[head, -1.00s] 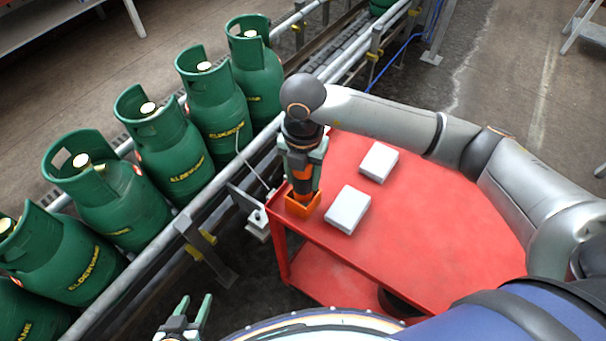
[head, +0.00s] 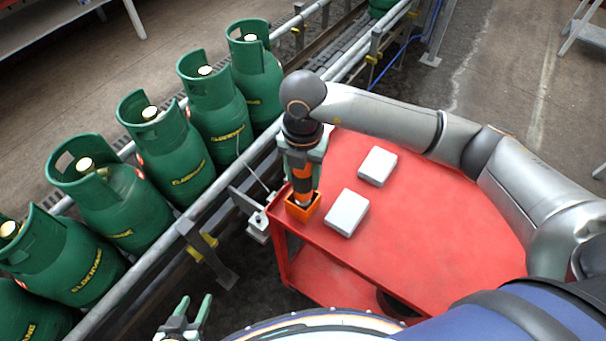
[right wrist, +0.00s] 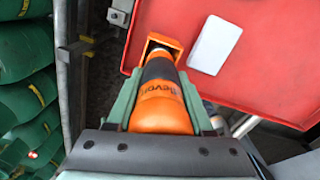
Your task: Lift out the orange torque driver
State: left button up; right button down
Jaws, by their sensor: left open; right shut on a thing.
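The orange torque driver (head: 302,180), with a black band and dark lettering, is upright at the left corner of the red cart. My right gripper (head: 304,160) is shut on it from above. In the right wrist view the driver (right wrist: 160,105) lies between the green fingers. Its lower end is at the orange square holder (head: 303,211), which also shows in the right wrist view (right wrist: 164,42). I cannot tell whether the tip is still inside the holder or just above it. My left gripper (head: 190,310) is open and empty at the bottom of the head view.
The red cart (head: 440,220) carries two white boxes, one (head: 347,212) close to the holder and one (head: 377,166) further back. Left of the cart runs a conveyor rail (head: 215,187) with several green gas cylinders (head: 165,150). The cart's right side is clear.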

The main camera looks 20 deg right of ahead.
jog(key=shift+r+p, duration=1.8)
jog(key=shift+r, duration=1)
